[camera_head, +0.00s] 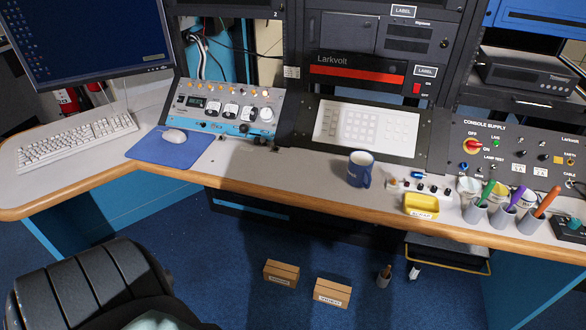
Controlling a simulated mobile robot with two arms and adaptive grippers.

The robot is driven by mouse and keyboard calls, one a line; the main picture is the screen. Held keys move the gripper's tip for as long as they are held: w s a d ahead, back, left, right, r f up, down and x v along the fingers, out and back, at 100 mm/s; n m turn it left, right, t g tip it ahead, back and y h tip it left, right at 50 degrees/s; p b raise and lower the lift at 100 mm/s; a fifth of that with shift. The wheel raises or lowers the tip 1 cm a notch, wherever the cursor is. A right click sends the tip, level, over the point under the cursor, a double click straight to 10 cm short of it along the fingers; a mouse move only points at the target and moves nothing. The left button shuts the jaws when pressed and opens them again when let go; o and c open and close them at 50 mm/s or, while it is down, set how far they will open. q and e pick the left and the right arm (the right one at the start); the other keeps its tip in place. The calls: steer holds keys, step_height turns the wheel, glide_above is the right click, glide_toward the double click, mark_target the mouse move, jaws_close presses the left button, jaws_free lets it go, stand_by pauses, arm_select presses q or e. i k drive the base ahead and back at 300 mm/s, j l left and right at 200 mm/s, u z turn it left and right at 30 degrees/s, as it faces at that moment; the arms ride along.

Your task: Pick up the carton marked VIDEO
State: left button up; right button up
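Two small brown cardboard cartons stand on the blue floor below the desk. The left carton (281,273) has a white label low on its near face. The right carton (332,292) has a white label too, a little nearer to me. Both labels are too small to read with certainty, so I cannot tell which one is marked VIDEO. The cartons are apart from each other and look closed. Neither of my grippers is in view.
The long desk (300,184) overhangs the floor behind the cartons. A black chair (85,285) stands at lower left. A blue mug (360,169) and yellow tray (421,204) sit on the desk.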

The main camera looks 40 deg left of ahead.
mark_target(331, 292)
steer(key=u, duration=0.9)
